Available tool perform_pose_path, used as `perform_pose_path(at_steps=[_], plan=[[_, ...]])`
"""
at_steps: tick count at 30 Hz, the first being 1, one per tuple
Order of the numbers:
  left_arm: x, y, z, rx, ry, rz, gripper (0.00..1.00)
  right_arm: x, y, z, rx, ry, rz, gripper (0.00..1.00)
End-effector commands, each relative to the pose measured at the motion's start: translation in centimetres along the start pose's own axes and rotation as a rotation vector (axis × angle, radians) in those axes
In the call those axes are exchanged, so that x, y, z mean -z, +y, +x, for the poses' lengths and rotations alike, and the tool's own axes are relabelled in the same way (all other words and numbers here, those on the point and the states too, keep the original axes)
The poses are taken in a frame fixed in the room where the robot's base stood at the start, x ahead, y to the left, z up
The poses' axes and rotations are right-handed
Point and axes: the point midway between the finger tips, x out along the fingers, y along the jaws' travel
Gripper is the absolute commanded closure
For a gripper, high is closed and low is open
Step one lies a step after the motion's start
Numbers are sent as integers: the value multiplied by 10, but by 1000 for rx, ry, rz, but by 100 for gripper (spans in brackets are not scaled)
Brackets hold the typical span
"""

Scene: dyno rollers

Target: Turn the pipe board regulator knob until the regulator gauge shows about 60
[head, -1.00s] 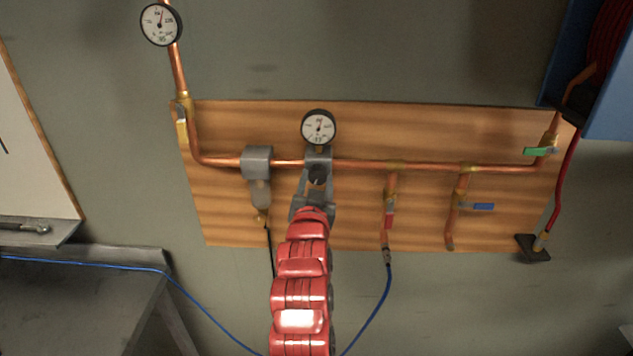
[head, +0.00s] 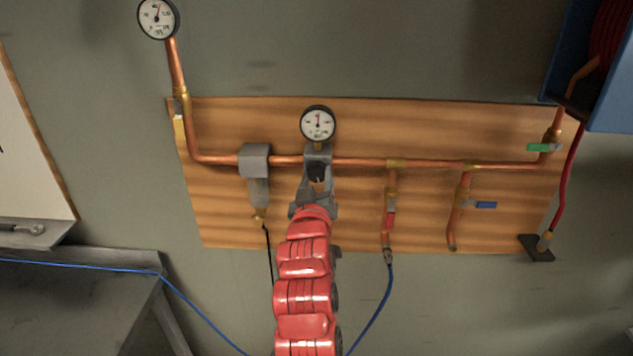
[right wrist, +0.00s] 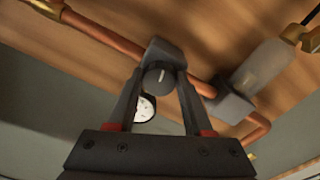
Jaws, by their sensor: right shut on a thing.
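The regulator gauge (head: 318,124) is a round white dial with a black rim, on top of the regulator on the wooden pipe board. Its needle points roughly straight up; the numbers are too small to read. The dark regulator knob (head: 316,170) is below it. My right gripper (head: 317,178) reaches up from below and is shut on the knob, one finger on each side. In the right wrist view the knob (right wrist: 158,77) shows a pale line on its face, between the fingertips of the gripper (right wrist: 158,84). My left gripper is not in view.
A copper pipe (head: 430,165) runs across the board. A grey filter (head: 257,162) sits left of the regulator. Red (head: 390,219), blue (head: 486,205) and green (head: 543,147) valve handles are to the right. Another gauge (head: 157,17) is at upper left.

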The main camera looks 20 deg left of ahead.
Motion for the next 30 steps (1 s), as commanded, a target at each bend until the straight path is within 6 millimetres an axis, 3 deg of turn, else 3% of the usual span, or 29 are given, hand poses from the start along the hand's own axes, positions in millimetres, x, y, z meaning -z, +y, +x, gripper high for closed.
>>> perform_pose_path(at_steps=[10, 26, 27, 30], plan=[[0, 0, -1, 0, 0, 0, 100, -2, 0, 0, 2, 2, -148, 100], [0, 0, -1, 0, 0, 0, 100, -2, 0, 0, 3, 3, -174, 100], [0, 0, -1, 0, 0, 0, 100, -2, 0, 0, 3, 3, -174, 46], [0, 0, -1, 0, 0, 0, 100, -2, 0, 0, 3, 4, -174, 28]])
